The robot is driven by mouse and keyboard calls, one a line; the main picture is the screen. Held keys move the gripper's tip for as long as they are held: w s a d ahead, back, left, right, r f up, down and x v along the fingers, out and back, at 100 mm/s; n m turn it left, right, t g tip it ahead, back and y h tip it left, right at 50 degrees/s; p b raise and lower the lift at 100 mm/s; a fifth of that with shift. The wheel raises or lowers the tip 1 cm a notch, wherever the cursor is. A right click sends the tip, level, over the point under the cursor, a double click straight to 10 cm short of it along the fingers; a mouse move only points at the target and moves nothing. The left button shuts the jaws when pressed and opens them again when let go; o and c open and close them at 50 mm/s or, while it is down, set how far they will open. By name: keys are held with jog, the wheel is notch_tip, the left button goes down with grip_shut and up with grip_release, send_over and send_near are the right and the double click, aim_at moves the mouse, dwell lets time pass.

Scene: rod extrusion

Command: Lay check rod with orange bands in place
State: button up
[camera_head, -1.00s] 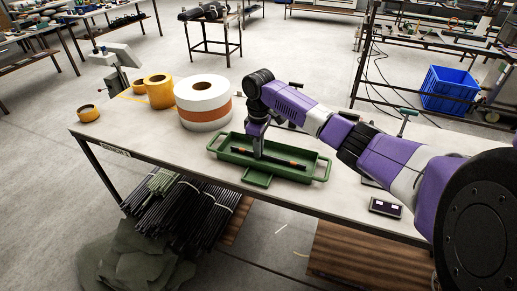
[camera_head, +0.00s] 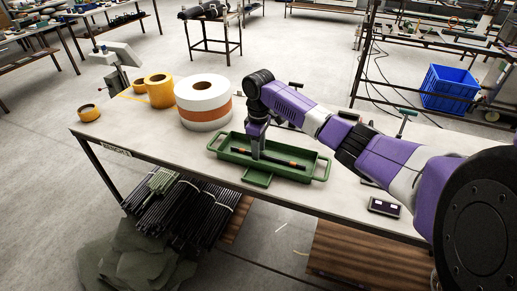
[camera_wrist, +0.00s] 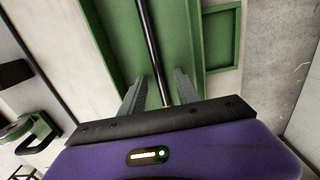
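The check rod (camera_head: 280,161) is black with orange bands and lies lengthwise inside the green tray (camera_head: 318,171) on the table. In the wrist view the rod (camera_wrist: 150,45) runs away from my gripper, with an orange spot near the palm. My gripper (camera_head: 257,156) points down into the tray at the rod's left part. In the wrist view the fingers of my gripper (camera_wrist: 159,90) stand apart on both sides of the rod, with visible gaps. The rod's near end is hidden behind the palm.
A large white roll with an orange stripe (camera_head: 203,113) stands left of the tray, beside yellow tape rolls (camera_head: 159,91). A small dark device (camera_head: 384,207) lies at the right. The table (camera_head: 165,145) is bare at the front left.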

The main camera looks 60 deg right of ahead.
notch_tip(320, 180, up, 8)
jog(key=b, duration=0.1)
dwell(0.4)
jog(key=shift+f, duration=0.1)
dwell(0.4)
